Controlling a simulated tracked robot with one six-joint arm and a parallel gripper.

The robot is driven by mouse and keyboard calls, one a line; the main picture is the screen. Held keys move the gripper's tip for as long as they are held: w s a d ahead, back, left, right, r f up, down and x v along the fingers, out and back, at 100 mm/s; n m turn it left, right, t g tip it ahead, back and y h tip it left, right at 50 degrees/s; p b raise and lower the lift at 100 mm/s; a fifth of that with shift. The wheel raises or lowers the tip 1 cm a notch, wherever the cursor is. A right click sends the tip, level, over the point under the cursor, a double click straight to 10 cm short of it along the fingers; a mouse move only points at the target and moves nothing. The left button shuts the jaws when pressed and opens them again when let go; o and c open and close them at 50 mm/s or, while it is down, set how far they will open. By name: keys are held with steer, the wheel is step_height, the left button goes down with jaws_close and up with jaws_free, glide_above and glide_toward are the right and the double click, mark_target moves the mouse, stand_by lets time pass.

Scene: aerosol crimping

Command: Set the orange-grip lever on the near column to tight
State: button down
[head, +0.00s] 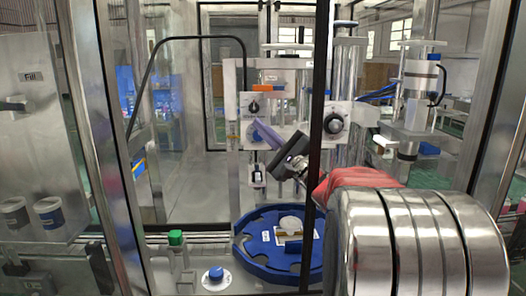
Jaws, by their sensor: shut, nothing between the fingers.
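A small orange piece (267,88), which may be the lever's orange grip, sits on top of the pale panel (245,98) of the machine behind the clear guard. The lever's arm and its setting cannot be made out. My gripper (258,126) reaches up and left in front of the machine, its purplish fingers shut and empty. The fingertips appear just below the panel's black knob (253,106) and below the orange piece in the picture. Whether they touch anything cannot be told. The fingers cover part of the panel beneath the knob.
A second black knob (334,122) is to the right, beyond a dark upright frame post (320,70). A blue round table (245,252) lies below my gripper. A green button (176,238) and a blue button (216,273) stand at its left. A black bent tube (150,70) arches at left.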

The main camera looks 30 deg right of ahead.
steer(key=s+a+f, duration=0.2)
steer(key=s+f, duration=0.2)
steer(key=f, duration=0.1)
steer(key=shift+s+a, duration=0.15)
steer(key=shift+a, duration=0.1)
steer(key=shift+r, duration=0.1)
stand_by(0.5)
steer(key=s+a+f+n+g+y, duration=0.2)
steer(key=s+a+f+n+g, duration=0.2)
steer(key=a+f+g, duration=0.45)
steer(key=s+a+f+n+g+y, duration=0.2)
steer(key=s+a+f+n+g, duration=0.35)
steer(key=a+f, duration=0.6)
steer(key=s+f+n+g+h, duration=0.5)
steer(key=s+f+n, duration=0.25)
steer(key=s, duration=0.45)
steer(key=s+a+r+n+t+h, duration=0.1)
steer(key=s+a+r+n+h, duration=0.1)
steer(key=s+a+r+n, duration=0.1)
steer(key=shift+s+a+r+n+t+h, duration=0.3)
steer(key=shift+a+r+n, duration=0.3)
steer(key=shift+n, duration=0.4)
